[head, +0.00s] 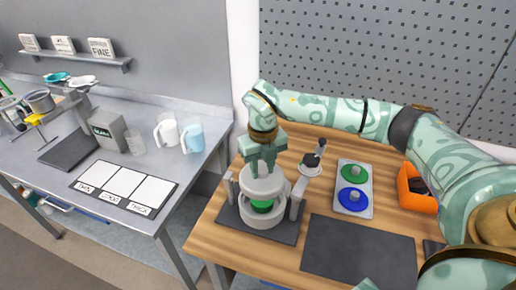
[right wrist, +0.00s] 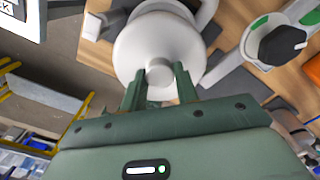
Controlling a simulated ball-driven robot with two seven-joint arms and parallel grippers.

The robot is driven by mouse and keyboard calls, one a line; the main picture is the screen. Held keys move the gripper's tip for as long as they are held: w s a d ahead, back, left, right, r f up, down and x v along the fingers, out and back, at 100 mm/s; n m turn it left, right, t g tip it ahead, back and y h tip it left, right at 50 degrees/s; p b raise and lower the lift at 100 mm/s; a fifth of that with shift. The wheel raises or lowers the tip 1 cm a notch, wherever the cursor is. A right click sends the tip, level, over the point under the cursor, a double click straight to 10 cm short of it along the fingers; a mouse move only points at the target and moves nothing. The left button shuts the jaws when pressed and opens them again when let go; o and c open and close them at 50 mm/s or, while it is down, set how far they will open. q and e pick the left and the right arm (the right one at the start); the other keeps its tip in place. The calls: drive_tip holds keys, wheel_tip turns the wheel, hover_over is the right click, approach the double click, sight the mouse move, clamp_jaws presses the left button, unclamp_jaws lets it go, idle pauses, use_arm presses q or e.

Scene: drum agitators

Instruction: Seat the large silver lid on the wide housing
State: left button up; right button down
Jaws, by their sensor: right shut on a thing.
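The large silver lid (head: 262,186) is a pale grey disc with a round knob on top. My right gripper (head: 262,167) is shut on its knob and holds it from above. In the right wrist view the lid (right wrist: 150,38) fills the top middle, with the fingers (right wrist: 160,76) either side of the knob. The wide housing (head: 262,219) is a pale round tub on a dark mat. The lid is over it, with a gap at the front where a green part (head: 262,206) inside shows. The lid hides the rest of the inside. My left gripper is not in view.
A smaller device with a black knob (head: 311,160) stands behind right. A tray (head: 353,188) holds a green and a blue disc. An orange bin (head: 416,188) is at right. The dark mat (head: 358,248) in front is clear.

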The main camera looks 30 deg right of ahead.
drive_tip(key=shift+w+d+r+m, duration=0.15)
drive_tip(key=shift+w+m, duration=0.1)
drive_tip(key=shift+m, duration=0.35)
wheel_tip(320, 180, down, 4)
drive_tip(key=b, duration=0.3)
drive_tip(key=shift+b, duration=0.4)
drive_tip(key=shift+f+b, duration=0.6)
drive_tip(key=shift+f, duration=1.15)
drive_tip(key=shift+p, duration=0.6)
drive_tip(key=shift+f, duration=0.6)
drive_tip(key=shift+f, duration=0.1)
